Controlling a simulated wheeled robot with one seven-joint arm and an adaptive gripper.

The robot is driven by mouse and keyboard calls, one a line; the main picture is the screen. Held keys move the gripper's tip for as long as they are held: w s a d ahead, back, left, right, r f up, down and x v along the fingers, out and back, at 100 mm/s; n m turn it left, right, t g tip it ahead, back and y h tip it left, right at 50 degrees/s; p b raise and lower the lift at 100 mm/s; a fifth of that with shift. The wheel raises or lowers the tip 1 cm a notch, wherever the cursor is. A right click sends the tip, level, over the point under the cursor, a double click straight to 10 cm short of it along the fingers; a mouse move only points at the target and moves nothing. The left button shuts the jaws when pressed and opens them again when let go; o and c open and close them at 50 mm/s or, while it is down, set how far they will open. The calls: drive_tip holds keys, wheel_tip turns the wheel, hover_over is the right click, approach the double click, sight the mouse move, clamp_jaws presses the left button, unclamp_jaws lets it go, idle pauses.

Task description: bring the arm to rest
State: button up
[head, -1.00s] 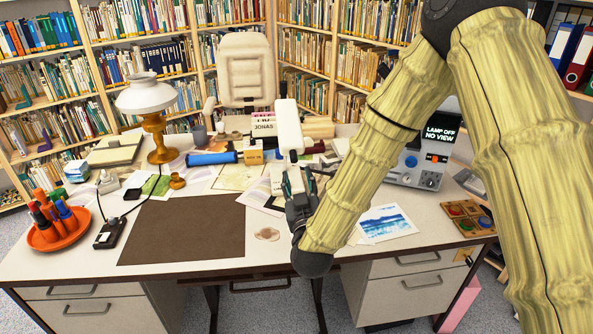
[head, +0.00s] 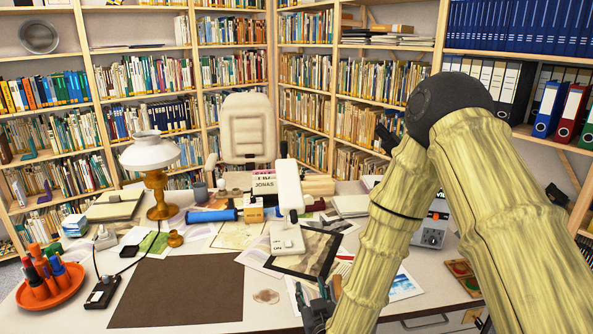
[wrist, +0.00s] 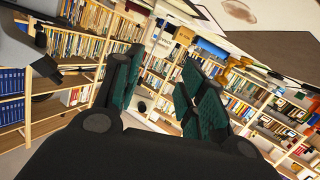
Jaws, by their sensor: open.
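My gripper (head: 318,296) is low in the head view, over the front of the desk, right of the brown desk pad (head: 178,292). In the wrist view my gripper (wrist: 160,85) shows its dark fingers with green pads spread apart, with nothing between them. My arm bends from the gripper up to a dark elbow joint and down again at the right. A dark picture (head: 306,253) lies on the desk behind the gripper. A blue watercolour print (head: 404,285) lies to the right, partly hidden by my arm.
An oil lamp (head: 152,165) and an orange tray (head: 50,291) of pens stand at the left. A grey device (head: 433,232) is partly behind my arm. Bookshelves line the back.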

drive_tip(key=s+d+f+m+g+h, duration=0.1)
drive_tip(key=s+d+f+g, duration=0.35)
drive_tip(key=s+f, duration=0.55)
drive_tip(key=s+d+f+m+g, duration=0.1)
drive_tip(key=s+d+f+g, duration=0.5)
drive_tip(key=f, duration=0.7)
drive_tip(key=s+d+f+m+g, duration=0.1)
drive_tip(key=s+d+f+g, duration=0.1)
drive_tip(key=s, duration=0.9)
drive_tip(key=s+d+f+g+h, duration=0.1)
drive_tip(key=s+d+f+g, duration=0.2)
drive_tip(key=s, duration=0.8)
drive_tip(key=d+f, duration=0.2)
drive_tip(key=d, duration=0.1)
drive_tip(key=shift+s+f+m, duration=0.25)
drive_tip(key=shift+f+m, duration=0.05)
drive_tip(key=shift+m, duration=0.1)
